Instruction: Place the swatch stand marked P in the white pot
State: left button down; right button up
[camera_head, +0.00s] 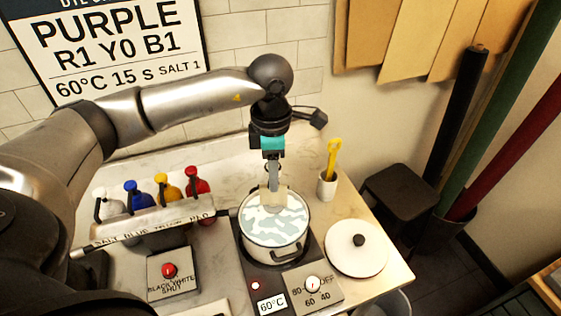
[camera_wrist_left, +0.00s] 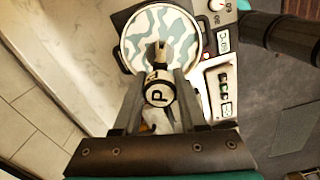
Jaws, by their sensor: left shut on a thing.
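My left gripper (camera_head: 273,178) points down over the white pot (camera_head: 268,263) and is shut on the swatch stand marked P. The stand's round P-marked top (camera_wrist_left: 157,93) shows between the fingers in the left wrist view. Below the gripper in the head view, a pale swatch (camera_head: 274,201) hangs over the far part of the pot's opening. I cannot tell whether its lower edge touches the contents. The pot is open, with a mottled white and grey-blue surface inside; it also shows in the left wrist view (camera_wrist_left: 143,58). My right gripper is out of view.
The pot stands on a dark hotplate with a knob (camera_head: 312,283). A white lid (camera_head: 357,255) lies to its right. A white cup (camera_head: 326,187) with a yellow tool stands behind. Several colored bottles (camera_head: 165,192) and a labelled rack (camera_head: 150,228) are at left.

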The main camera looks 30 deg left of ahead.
aim_at(273, 203)
pick_arm(q)
jog(key=shift+s+f+b, duration=0.25)
jog(key=shift+f+b, duration=0.05)
jog(key=shift+f, duration=0.6)
notch_tip(273, 203, down, 4)
jog(key=b, duration=0.3)
jog(key=shift+f, duration=0.1)
notch_tip(273, 203, down, 6)
jog(key=b, duration=0.5)
jog(key=shift+w+f+b, duration=0.15)
jog(key=shift+b, duration=0.25)
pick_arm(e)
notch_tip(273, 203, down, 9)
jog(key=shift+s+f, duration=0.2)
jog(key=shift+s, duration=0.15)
pick_arm(q)
jog(key=shift+f+b, duration=0.45)
jog(key=shift+f, duration=0.05)
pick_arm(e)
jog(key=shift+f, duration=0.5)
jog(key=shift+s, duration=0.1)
pick_arm(q)
grip_release()
jog(key=shift+r, duration=0.1)
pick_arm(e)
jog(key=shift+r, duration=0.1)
